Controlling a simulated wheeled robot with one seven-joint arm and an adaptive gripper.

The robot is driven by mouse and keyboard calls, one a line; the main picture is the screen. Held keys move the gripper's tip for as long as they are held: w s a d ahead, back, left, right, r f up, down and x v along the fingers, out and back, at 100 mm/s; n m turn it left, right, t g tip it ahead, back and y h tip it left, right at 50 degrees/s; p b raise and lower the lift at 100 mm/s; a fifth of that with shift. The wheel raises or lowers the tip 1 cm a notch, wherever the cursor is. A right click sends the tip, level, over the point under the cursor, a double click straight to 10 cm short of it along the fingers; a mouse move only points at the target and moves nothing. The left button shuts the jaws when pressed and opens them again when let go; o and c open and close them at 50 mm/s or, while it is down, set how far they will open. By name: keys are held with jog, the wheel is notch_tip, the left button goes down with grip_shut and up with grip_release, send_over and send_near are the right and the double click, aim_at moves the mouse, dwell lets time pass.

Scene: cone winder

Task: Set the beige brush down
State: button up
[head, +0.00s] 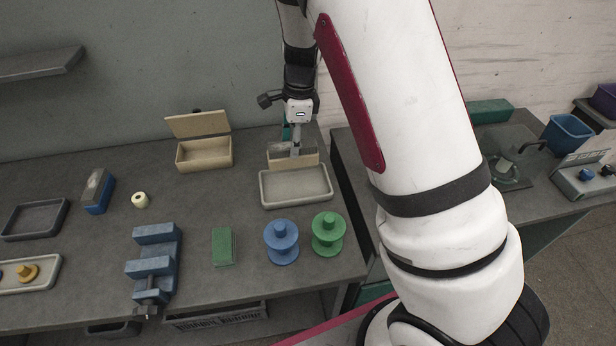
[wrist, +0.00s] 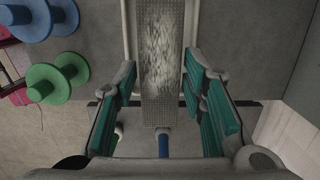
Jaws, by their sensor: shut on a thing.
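The beige brush (head: 308,160) is a beige block at the back edge of a shallow beige tray (head: 296,203). Its grey, speckled top face (wrist: 162,55) fills the upper middle of the wrist view. My gripper (head: 296,150) points down and is shut on the brush, with its teal finger pads (wrist: 168,110) on either side. In the wrist view, pale tray rims show beside the brush. I cannot tell whether the brush touches the tray or hangs just above it.
A blue spool (head: 282,243) and a green spool (head: 328,235) stand in front of the tray. An open beige box (head: 204,155) is left of it. A green block (head: 223,247) and a blue fixture (head: 154,262) lie farther left. The table's right edge is close.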

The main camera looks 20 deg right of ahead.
notch_tip(320, 180, down, 5)
jog(key=shift+d+f+p, duration=0.1)
jog(key=shift+d+p, duration=0.05)
jog(key=shift+p, duration=0.2)
jog(key=shift+f+p, duration=0.35)
jog(key=shift+f, duration=1.9)
jog(key=o, duration=1.3)
jog(key=shift+f, duration=0.15)
jog(key=shift+c, duration=0.2)
